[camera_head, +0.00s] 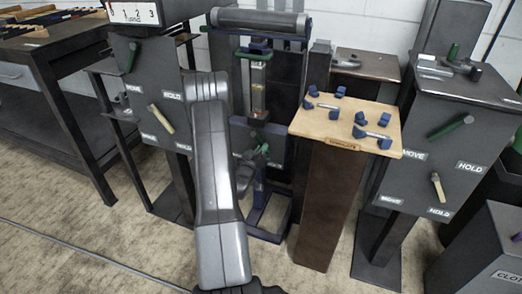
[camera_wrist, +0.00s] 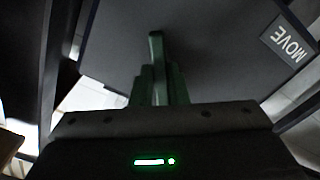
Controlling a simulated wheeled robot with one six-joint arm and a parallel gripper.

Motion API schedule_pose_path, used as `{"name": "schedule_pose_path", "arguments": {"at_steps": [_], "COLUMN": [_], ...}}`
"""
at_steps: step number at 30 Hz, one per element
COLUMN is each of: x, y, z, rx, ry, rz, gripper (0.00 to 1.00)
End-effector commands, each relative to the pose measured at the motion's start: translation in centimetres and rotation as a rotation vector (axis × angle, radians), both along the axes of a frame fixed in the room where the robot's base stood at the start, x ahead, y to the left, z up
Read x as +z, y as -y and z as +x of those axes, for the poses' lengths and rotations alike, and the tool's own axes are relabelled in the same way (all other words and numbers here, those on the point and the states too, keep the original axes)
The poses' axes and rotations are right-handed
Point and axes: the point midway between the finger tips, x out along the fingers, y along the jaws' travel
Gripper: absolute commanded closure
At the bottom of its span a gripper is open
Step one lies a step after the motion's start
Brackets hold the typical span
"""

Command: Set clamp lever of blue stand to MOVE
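The blue stand (camera_head: 285,190) stands in the middle of the head view, its dark panel partly hidden by my grey arm. Green parts (camera_head: 262,150) show low on its front, just right of my arm; a label there is too small to read. In the wrist view a dark panel fills the middle, with a MOVE label (camera_wrist: 287,43) at upper right. An upright green bar (camera_wrist: 156,50) stands directly ahead of my gripper (camera_wrist: 165,78), among other green pieces. Finger edges are not clear, so I cannot tell whether my gripper grasps the bar.
A wooden-topped pedestal (camera_head: 325,122) with blue-ended pieces stands close right of the blue stand. A grey stand (camera_head: 410,140) with MOVE and HOLD labels is further right. Another labelled stand (camera_head: 150,90) is close left. A dark bench (camera_head: 45,60) is at far left.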

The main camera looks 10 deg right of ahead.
Motion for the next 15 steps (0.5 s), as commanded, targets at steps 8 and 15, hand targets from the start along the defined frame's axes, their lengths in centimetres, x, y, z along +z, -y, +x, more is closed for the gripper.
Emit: {"name": "schedule_pose_path", "arguments": {"at_steps": [8, 15], "x": [-0.05, -0.4], "y": [-0.02, -0.28], "z": [-0.01, 0.19], "rx": [0.0, 0.001], "ry": [0.001, 0.033], "rz": [0.002, 0.045], "gripper": [1.0, 1.0]}}
